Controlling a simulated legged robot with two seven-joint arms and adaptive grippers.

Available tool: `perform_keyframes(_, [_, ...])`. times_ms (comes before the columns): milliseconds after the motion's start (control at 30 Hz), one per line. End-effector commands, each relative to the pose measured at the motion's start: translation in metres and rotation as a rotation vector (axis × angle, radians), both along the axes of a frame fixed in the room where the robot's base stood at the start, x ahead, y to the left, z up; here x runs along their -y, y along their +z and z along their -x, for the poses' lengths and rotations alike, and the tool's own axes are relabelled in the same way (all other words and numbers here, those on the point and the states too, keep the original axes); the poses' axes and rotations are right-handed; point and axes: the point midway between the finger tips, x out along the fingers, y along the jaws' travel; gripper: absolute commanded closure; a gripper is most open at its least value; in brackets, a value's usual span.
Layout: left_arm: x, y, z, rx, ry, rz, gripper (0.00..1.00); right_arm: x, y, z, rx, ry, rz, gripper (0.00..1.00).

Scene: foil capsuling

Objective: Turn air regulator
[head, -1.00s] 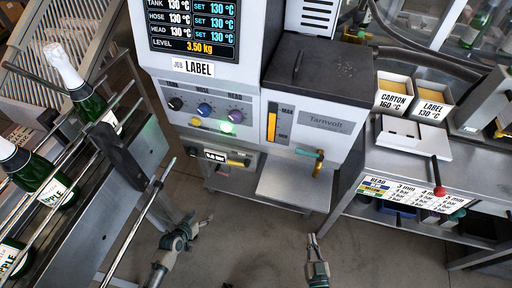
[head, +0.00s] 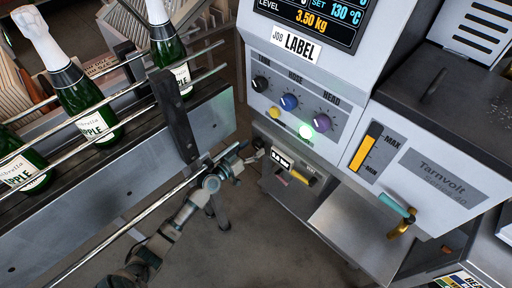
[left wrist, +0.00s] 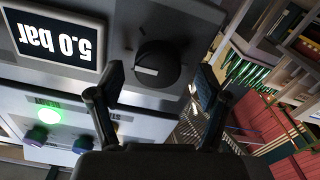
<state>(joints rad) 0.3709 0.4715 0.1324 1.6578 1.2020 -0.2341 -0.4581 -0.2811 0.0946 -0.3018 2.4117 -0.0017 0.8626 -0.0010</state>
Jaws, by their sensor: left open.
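The air regulator is a round black knob (left wrist: 158,64) with a pale pointer mark, beside a small display (left wrist: 58,38) that reads 5.0 bar upside down in the left wrist view. In the head view the display (head: 282,160) sits on the low front panel of the machine, with the knob at its left, partly hidden by the gripper. My left gripper (head: 247,157) is open and close in front of the knob. In the left wrist view its two fingers (left wrist: 158,84) stand on either side of the knob, with gaps showing. My right gripper is out of view.
The conveyor with green bottles (head: 87,98) and its rails (head: 130,62) runs close to my left arm. Above the regulator are coloured knobs (head: 289,102) and a green light (head: 305,132). A teal-handled valve (head: 398,207) sticks out at right.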

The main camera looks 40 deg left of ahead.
Motion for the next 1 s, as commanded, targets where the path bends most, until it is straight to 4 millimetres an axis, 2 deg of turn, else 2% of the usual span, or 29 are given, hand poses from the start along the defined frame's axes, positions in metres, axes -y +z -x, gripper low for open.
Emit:
perform_keyframes(100, [0.0012,-0.0011,-0.0078,-0.002,-0.001,0.001,0.23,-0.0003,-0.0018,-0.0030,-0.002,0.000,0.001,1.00])
perform_keyframes(367, [0.0020,-0.0004,-0.0092,-0.002,-0.001,0.000,0.23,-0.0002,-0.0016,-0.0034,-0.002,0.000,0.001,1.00])
perform_keyframes(600, [0.0016,-0.0007,-0.0090,-0.002,-0.001,0.000,0.83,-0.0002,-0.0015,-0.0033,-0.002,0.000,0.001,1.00])
perform_keyframes(1000, [0.0004,-0.0007,-0.0089,-0.006,0.001,0.058,0.83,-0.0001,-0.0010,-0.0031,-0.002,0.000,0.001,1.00])
